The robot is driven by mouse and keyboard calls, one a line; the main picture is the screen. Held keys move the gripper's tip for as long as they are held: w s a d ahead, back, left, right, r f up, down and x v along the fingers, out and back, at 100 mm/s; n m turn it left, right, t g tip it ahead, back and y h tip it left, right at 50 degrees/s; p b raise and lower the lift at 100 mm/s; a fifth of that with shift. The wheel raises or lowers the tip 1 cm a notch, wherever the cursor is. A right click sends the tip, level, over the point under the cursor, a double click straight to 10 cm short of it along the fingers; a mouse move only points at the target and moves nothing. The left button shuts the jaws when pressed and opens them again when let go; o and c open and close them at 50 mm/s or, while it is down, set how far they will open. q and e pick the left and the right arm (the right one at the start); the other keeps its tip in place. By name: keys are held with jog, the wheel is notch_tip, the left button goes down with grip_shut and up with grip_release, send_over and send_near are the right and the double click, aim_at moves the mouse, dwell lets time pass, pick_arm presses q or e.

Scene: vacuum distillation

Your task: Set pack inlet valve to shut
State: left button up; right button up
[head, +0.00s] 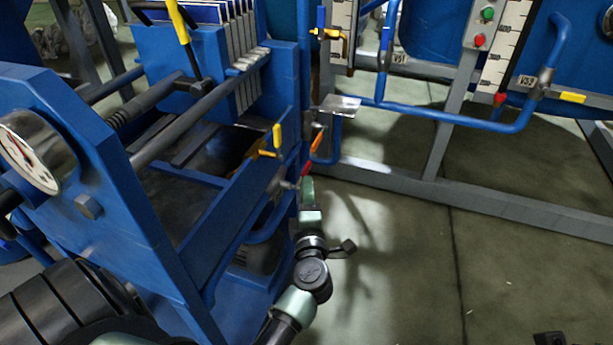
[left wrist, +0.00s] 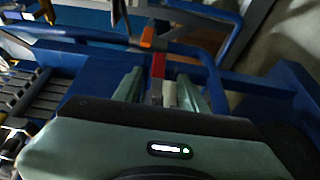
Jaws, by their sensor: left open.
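A small valve lever with a red part (head: 306,168) and an orange part (head: 317,141) is on the right side of the blue press-like frame. I cannot read a label that names it as the pack inlet valve. My left gripper (head: 308,184) is just below the lever, its tip close to the red part. In the left wrist view the gripper's two pale green fingers (left wrist: 160,90) are open, with the red part (left wrist: 158,66) between them and the orange part (left wrist: 147,37) beyond. I cannot tell if the fingers touch it.
A yellow-handled valve (head: 277,136) sits close by on the blue frame (head: 190,255). A metal plate (head: 341,105) and blue pipes (head: 450,118) are behind. A pressure gauge (head: 28,158) is at left. The floor (head: 420,270) to the right is clear.

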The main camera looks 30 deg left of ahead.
aim_at(306, 174)
pick_arm(q)
jog(key=b+x, duration=0.2)
jog(key=x, duration=0.5)
jog(key=shift+r, duration=0.1)
grip_shut()
dwell(1.3)
